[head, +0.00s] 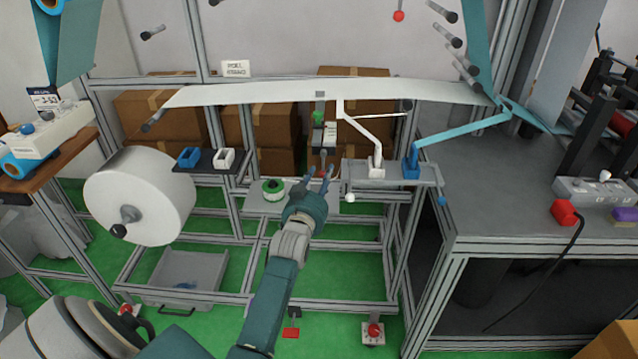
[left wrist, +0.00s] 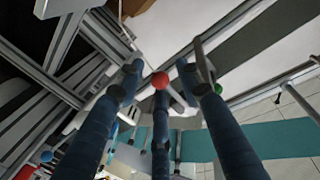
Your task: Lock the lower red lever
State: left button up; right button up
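A red ball-ended lever (head: 398,16) hangs at the top of the frame in the head view, above the white web. Two more red knobs sit low down, one at the lower left (head: 125,310) and one on a small grey box (head: 374,330). My left gripper (head: 319,172) is in front of the middle of the machine, fingers spread and empty. In the left wrist view a red ball (left wrist: 160,80) shows between the open fingers, beyond their tips; I cannot tell which lever it belongs to. My right gripper is not in view.
A green knob (head: 318,117) and white web (head: 270,94) are beyond the gripper. White (head: 376,168) and blue (head: 411,168) arms stand to its right. A large white roll (head: 140,190) is at left. A grey table (head: 510,215) stands at right.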

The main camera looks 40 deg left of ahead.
pick_arm(q)
jog(key=v, duration=1.2)
jog(key=shift+w+a+f, duration=0.1)
jog(key=s+d+f+m+g+h, duration=0.15)
jog(key=d+f, duration=0.25)
jog(key=f, duration=0.7)
jog(key=d+f+g+h, duration=0.2)
jog(key=d+f, duration=0.2)
jog(key=f, duration=0.6)
jog(key=s+d+f+g+h, duration=0.1)
jog(key=s+d+f+g, duration=0.2)
jog(key=f, duration=0.5)
jog(key=s+d+f+h, duration=0.1)
jog(key=s+d+f, duration=0.2)
jog(key=s+f, duration=0.35)
jog(key=s+d+f+m+g+h, duration=0.1)
jog(key=s+d+f+g, duration=0.15)
jog(key=s+f, duration=0.65)
jog(key=s+d+f+m+g, duration=0.1)
jog(key=s+f+g, duration=0.2)
jog(key=s+f, duration=0.6)
jog(key=s+a+f+g, duration=0.1)
jog(key=s+f, duration=0.2)
jog(key=s, duration=0.6)
jog(key=s+f+g, duration=0.2)
jog(key=s, duration=0.7)
jog(key=shift+s+a+f+m, duration=0.35)
jog(key=shift+s+a, duration=0.05)
